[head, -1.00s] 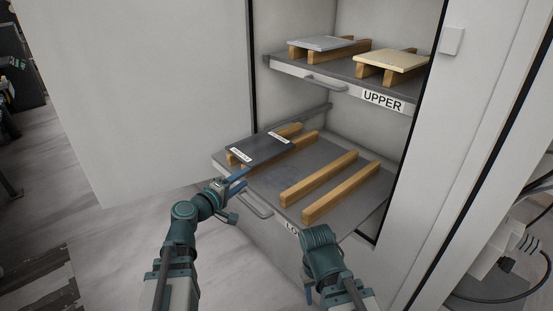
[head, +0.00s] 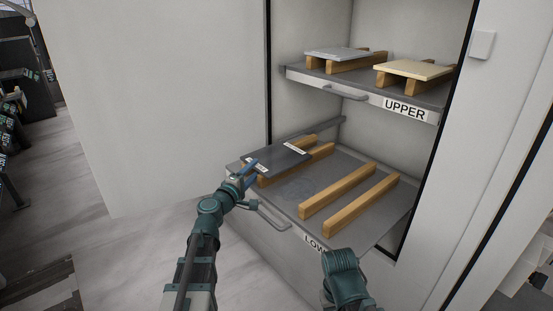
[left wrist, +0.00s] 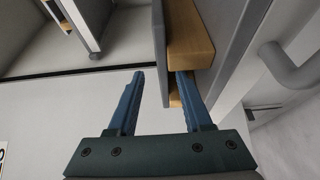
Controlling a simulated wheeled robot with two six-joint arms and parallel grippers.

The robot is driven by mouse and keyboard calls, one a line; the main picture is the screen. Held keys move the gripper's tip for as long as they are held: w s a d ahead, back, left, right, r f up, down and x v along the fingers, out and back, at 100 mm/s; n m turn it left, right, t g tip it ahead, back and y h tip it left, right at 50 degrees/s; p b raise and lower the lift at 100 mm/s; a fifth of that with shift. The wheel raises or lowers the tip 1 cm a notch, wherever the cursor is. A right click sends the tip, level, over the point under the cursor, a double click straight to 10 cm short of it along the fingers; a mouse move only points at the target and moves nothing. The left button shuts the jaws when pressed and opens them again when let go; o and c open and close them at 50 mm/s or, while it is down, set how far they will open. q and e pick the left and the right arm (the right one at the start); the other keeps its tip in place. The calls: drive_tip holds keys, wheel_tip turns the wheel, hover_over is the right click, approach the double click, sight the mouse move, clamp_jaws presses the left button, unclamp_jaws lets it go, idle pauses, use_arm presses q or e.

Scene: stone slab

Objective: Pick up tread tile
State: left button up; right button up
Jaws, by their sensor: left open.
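The tread tile (head: 279,160) is a thin dark grey slab with white labels at its ends. It lies flat across wooden bars on the left side of the lower shelf. My left gripper (head: 248,171) is at the tile's near left end, its blue fingers apart. In the left wrist view, the tile's edge (left wrist: 160,45) runs between the open fingers (left wrist: 160,85), with a wooden bar (left wrist: 188,45) beside it. I cannot tell whether either finger touches the tile. My right arm shows at the bottom of the head view; its gripper is not visible.
The lower shelf (head: 300,190) has two bare wooden bars (head: 345,190) on its right and a front handle (head: 273,217). The upper shelf (head: 360,85) holds a light grey tile (head: 337,53) and a cream tile (head: 413,69) on bars. Cabinet walls flank both shelves.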

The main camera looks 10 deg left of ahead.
sight(262, 161)
use_arm(q)
drive_tip(key=shift+x, duration=3.35)
drive_tip(key=shift+f, duration=0.2)
clamp_jaws()
drive_tip(key=shift+s, duration=0.1)
